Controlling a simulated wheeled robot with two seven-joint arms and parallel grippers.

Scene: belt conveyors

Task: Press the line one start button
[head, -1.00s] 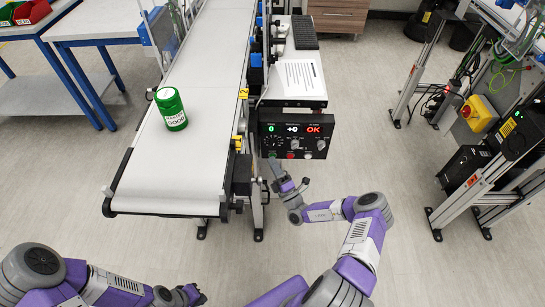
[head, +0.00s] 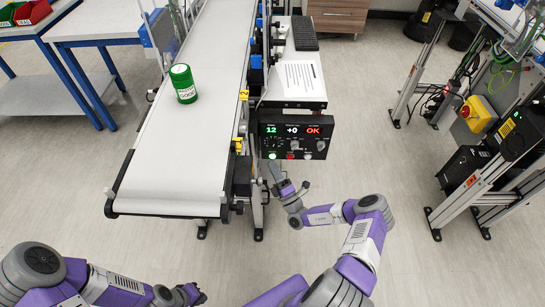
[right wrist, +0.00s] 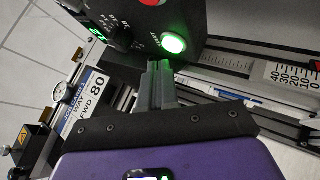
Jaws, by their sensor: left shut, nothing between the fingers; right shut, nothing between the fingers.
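The control box (head: 292,139) stands at the right side of the belt's near end, with a display reading 12, +0 and OK. The start button (head: 272,155) is lit green at its lower left; it also glows in the right wrist view (right wrist: 173,43). My right gripper (head: 276,169) is shut and empty just below the button, and its fingertips (right wrist: 160,66) look a little apart from it in the right wrist view. My left gripper (head: 197,294) is low at the front, away from the box, shut and empty.
A green jar (head: 184,84) stands upright on the white conveyor belt (head: 170,165). A red button (head: 291,156) sits right of the green one. A metal frame with a yellow switch box (head: 478,114) stands at the right; the floor between is clear.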

